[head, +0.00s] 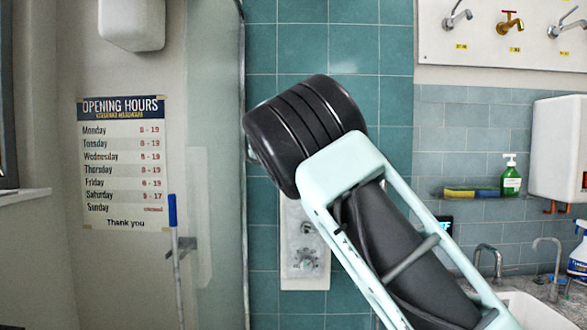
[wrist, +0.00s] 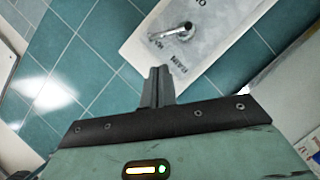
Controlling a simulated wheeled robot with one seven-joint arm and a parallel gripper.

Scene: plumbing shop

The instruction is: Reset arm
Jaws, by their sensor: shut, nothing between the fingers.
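My arm rises from the lower right in the head view, with a pale mint link and a black joint in front of the teal tiled wall. The fingers do not show in the head view. In the wrist view my gripper (wrist: 157,88) shows as two dark fingers pressed together, with nothing between them. Beyond the fingertips is a pale wall panel (wrist: 208,25) with a chrome fitting (wrist: 172,33). The fingers appear apart from the panel, though the exact distance cannot be told.
A glass screen (head: 213,160) stands left of my arm, by an opening hours poster (head: 124,163). On the right are a tap display board (head: 500,35), a white wall heater (head: 560,148), a green soap bottle (head: 511,177) and a sink (head: 525,312). A blue-handled pole (head: 173,212) stands at left.

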